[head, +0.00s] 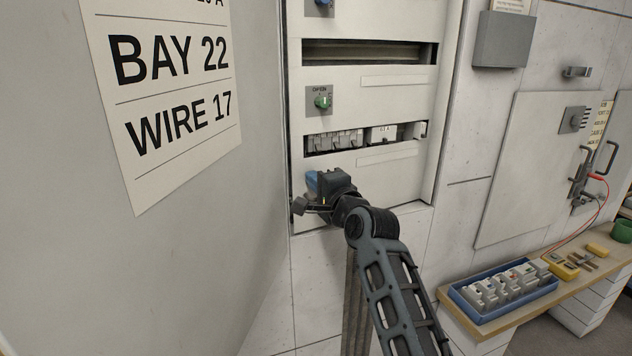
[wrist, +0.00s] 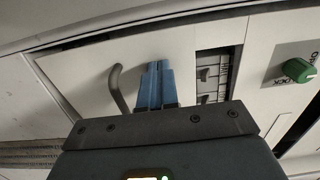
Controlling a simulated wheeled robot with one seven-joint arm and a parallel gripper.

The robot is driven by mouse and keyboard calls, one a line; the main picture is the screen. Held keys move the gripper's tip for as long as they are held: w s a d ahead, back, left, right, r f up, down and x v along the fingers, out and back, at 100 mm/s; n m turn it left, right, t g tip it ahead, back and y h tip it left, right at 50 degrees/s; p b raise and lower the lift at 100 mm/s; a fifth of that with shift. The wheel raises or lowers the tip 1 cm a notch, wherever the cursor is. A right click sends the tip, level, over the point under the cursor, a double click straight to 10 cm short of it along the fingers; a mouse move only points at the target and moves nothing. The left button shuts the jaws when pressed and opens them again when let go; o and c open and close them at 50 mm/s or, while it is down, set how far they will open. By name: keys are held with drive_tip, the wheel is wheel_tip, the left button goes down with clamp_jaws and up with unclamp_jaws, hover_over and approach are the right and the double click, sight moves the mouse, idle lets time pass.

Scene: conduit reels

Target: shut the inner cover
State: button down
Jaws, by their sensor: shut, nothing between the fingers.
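The inner cover (head: 390,178) is the pale panel in the cabinet, with slots that show rows of breakers. It looks close to the cabinet frame; I cannot tell whether it is fully seated. Its green knob (head: 321,102) sits on a plate above the breaker slot and also shows in the wrist view (wrist: 298,70). A dark curved handle (wrist: 120,90) stands on the cover left of my fingers. My gripper (head: 312,181) is at the cover's lower left. Its blue fingers (wrist: 156,72) are together and empty, pointing at the cover; contact is unclear.
The big open outer door (head: 180,215) with the BAY 22 sign fills the left. A bench (head: 485,325) at lower right carries a blue tray (head: 459,297) of breakers. A grey box (head: 503,40) and another closed panel (head: 530,165) are on the right wall.

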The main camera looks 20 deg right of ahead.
drive_tip(key=w, duration=0.1)
drive_tip(key=w+b, duration=0.1)
drive_tip(key=w, duration=0.1)
drive_tip(key=w+b, duration=0.1)
drive_tip(key=shift+w+a+r, duration=0.1)
drive_tip(key=shift+w+r, duration=0.1)
drive_tip(key=shift+r, duration=0.15)
